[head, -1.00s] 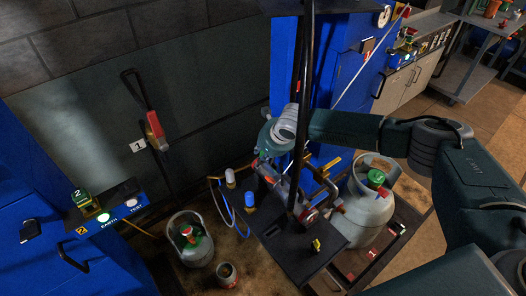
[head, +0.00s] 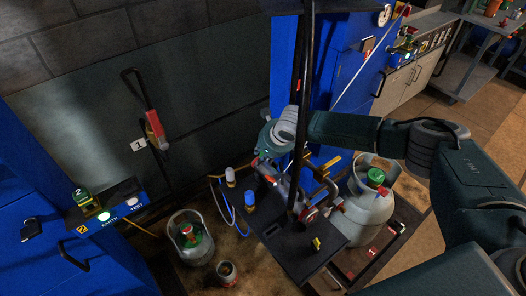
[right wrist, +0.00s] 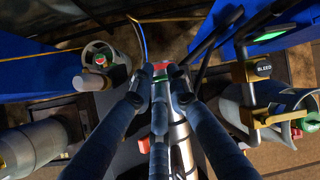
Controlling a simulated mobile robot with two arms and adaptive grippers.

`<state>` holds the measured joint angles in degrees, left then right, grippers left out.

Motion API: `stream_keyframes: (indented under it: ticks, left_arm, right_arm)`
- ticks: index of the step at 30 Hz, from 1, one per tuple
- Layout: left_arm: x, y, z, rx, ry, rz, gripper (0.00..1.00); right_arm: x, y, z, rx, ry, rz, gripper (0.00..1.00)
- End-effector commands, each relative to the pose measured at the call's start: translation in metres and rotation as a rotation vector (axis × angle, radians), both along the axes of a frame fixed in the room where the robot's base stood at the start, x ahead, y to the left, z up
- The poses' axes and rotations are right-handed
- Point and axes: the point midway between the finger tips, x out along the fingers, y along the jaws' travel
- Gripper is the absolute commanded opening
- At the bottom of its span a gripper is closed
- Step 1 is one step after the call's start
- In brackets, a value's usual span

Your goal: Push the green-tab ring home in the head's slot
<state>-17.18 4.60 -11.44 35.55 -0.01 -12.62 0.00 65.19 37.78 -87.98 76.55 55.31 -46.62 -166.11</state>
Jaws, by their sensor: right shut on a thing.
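My right gripper (right wrist: 159,92) is shut at the middle of the right wrist view, its fingertips on a small piece with green showing, which looks like the green-tab ring (right wrist: 172,73). A red part shows just beyond it. A silver cylindrical body, likely the head (right wrist: 180,135), runs below the fingers. In the head view my right gripper (head: 276,172) reaches down over the black stand beside the blue cabinet. The fingers and dark post hide the slot, so I cannot tell how deep the ring sits. My left gripper is not in view.
A grey gas cylinder (head: 368,212) stands right of the black stand (head: 320,262). A smaller cylinder (head: 184,249) and a small pot (head: 227,273) are on the floor to the left. A BLEED handle (right wrist: 262,70) is at the right in the wrist view.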

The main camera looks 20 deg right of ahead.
Motion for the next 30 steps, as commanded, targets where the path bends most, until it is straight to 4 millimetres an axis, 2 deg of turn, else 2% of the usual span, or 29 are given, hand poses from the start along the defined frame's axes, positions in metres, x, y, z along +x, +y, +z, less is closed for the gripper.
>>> stream_keyframes:
  ticks: [25, 26, 27, 29, 30]
  left_arm:
    - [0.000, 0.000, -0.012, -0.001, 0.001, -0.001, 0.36]
    - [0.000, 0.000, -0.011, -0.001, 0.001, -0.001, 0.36]
    - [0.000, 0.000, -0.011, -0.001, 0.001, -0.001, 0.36]
    - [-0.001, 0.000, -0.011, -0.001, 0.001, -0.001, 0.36]
    - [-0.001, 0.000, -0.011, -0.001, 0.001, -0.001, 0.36]
  right_arm:
    - [0.000, 0.000, -0.022, 0.001, 0.001, 0.000, 0.00]
    - [0.000, 0.000, -0.022, 0.000, 0.000, 0.000, 0.20]
    - [0.000, 0.000, -0.021, 0.000, 0.000, 0.000, 0.28]
    - [0.000, 0.000, -0.022, -0.001, 0.001, 0.000, 0.38]
    - [-0.001, 0.000, -0.022, 0.000, 0.001, 0.000, 0.38]
